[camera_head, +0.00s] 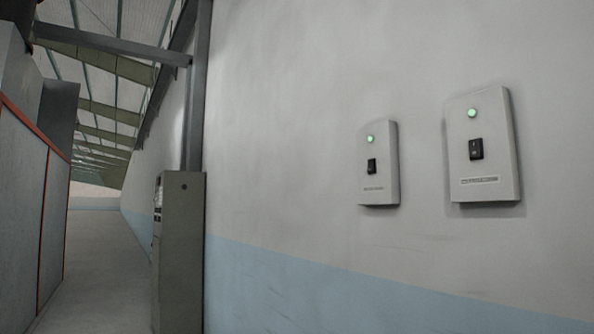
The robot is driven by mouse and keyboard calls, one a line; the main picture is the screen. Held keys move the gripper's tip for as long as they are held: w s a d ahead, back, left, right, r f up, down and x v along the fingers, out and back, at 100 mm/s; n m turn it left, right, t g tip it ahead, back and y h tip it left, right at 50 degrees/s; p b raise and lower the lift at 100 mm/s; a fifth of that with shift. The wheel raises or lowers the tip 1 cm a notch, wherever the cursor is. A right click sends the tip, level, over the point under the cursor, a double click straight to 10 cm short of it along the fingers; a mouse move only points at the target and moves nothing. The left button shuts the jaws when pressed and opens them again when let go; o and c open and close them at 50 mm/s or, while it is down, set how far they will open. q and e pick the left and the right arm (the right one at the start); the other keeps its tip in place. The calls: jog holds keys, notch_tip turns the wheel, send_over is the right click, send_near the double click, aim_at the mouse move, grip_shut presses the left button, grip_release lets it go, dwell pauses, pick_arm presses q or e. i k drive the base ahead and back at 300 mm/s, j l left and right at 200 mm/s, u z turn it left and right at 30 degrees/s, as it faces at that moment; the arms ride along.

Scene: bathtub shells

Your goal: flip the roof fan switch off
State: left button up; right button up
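Two pale grey switch boxes are mounted side by side on the wall. The left box (378,185) has a lit green lamp (370,139), a black rocker switch (371,166) and a small label (373,189) too small to read. The right box (483,150) looks larger and has a lit green lamp (471,112), a black rocker switch (476,149) and a label (479,181) I cannot read. I cannot tell which one is the roof fan switch. Neither of my grippers is in view.
The wall (290,120) is white above and light blue below. A grey-green cabinet (183,250) stands against it beside a steel column (197,90). Grey panels with orange edging (25,200) line the left. A clear floor aisle (105,265) runs between.

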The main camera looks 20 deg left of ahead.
aim_at(370, 168)
jog(key=u, duration=0.3)
jog(key=i+l+z, duration=0.2)
jog(key=i, duration=2.05)
jog(key=j, duration=0.1)
